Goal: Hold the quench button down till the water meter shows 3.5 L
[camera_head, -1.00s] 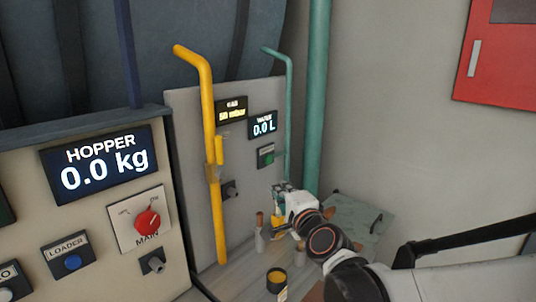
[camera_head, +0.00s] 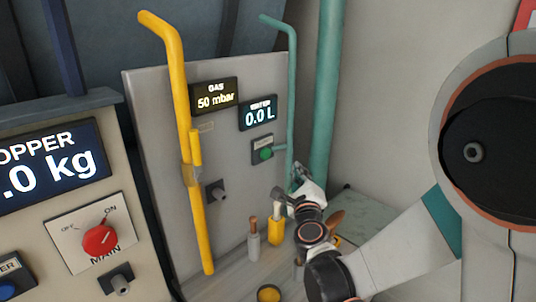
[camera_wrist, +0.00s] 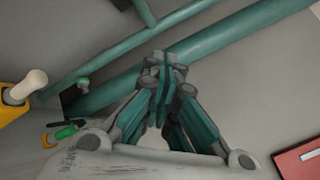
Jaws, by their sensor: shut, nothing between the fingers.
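The green round quench button (camera_head: 266,154) sits on a small dark box on the grey panel; its label is too small to read. The water meter (camera_head: 258,114) above it shows 0.0 L. My gripper (camera_head: 298,176) is below and to the right of the button, apart from it, in front of the thin green pipe. In the wrist view my gripper (camera_wrist: 165,68) has its teal fingers together, with nothing between them. A small green knob on a dark mount also shows there, left of the fingers; I cannot tell if it is the button.
A green pipe (camera_head: 325,100) runs upright right of the panel. A yellow gas pipe (camera_head: 180,110) stands left, beside the gas display (camera_head: 214,96) reading 50 mbar. Handled tools in a grey holder (camera_head: 254,246) and a yellow holder (camera_head: 275,233) stand below.

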